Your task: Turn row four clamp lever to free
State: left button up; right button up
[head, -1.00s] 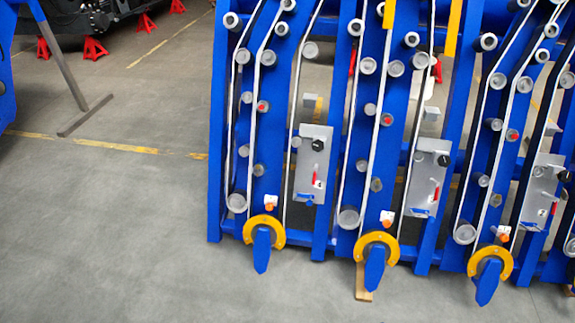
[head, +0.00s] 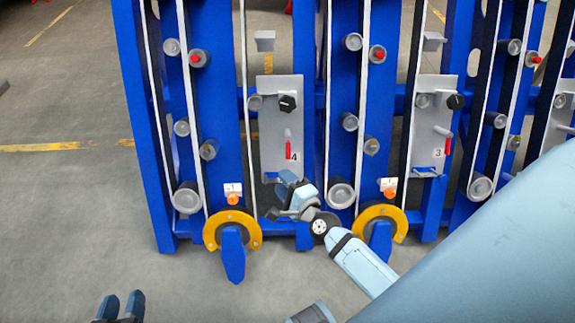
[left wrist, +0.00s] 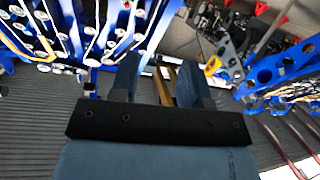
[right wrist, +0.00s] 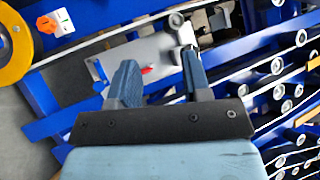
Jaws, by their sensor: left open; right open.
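The row four plate (head: 270,128) is grey, marked "4", with a black knob (head: 288,103) above a red-handled lever (head: 288,148). The red handle hangs straight down. In the right wrist view the plate (right wrist: 128,52) lies beyond my fingers, with a red part (right wrist: 146,70) between them and a blue part (right wrist: 98,70) left of them. My right gripper (head: 279,198) is open and empty, in front of the plate's lower end, below the red handle. My left gripper (head: 122,302) is open and empty, low at the left, far from the plate.
The row three plate (head: 428,140) stands to the right. Yellow rings (head: 212,232) with blue pointed tips sit low on the blue frame. Orange knobs (head: 233,198) sit above them. Rollers (head: 187,198) stick out nearby. The floor (head: 70,220) at the left is clear.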

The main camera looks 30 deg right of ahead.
jog(key=w+d+f+m+h+b, duration=0.3)
jog(key=w+d+f+m+b, duration=0.1)
jog(key=f+m+b, duration=0.35)
jog(key=m+h+b, duration=0.4)
jog(key=m+b, duration=0.4)
jog(key=m, duration=0.6)
send_near(289, 152)
jog(key=shift+n+g, duration=0.25)
jog(key=shift+g, duration=0.15)
jog(key=b+x, duration=0.1)
jog(key=x, duration=0.5)
jog(key=b+x, duration=0.1)
jog(key=x, duration=0.3)
jog(key=shift+a+r+b, duration=0.1)
jog(key=shift+r+b, duration=0.2)
jog(key=shift+w, duration=0.45)
pick_arm(q)
notch_tip(289, 152, down, 9)
jog(key=d+m+h, duration=0.1)
jog(key=d+h, duration=0.1)
jog(key=shift+s+d+r+m+t+h, duration=0.2)
jog(key=shift+d+m+t+h, duration=0.1)
jog(key=shift+d+h, duration=0.1)
jog(key=shift+r, duration=0.15)
pick_arm(e)
grip_shut()
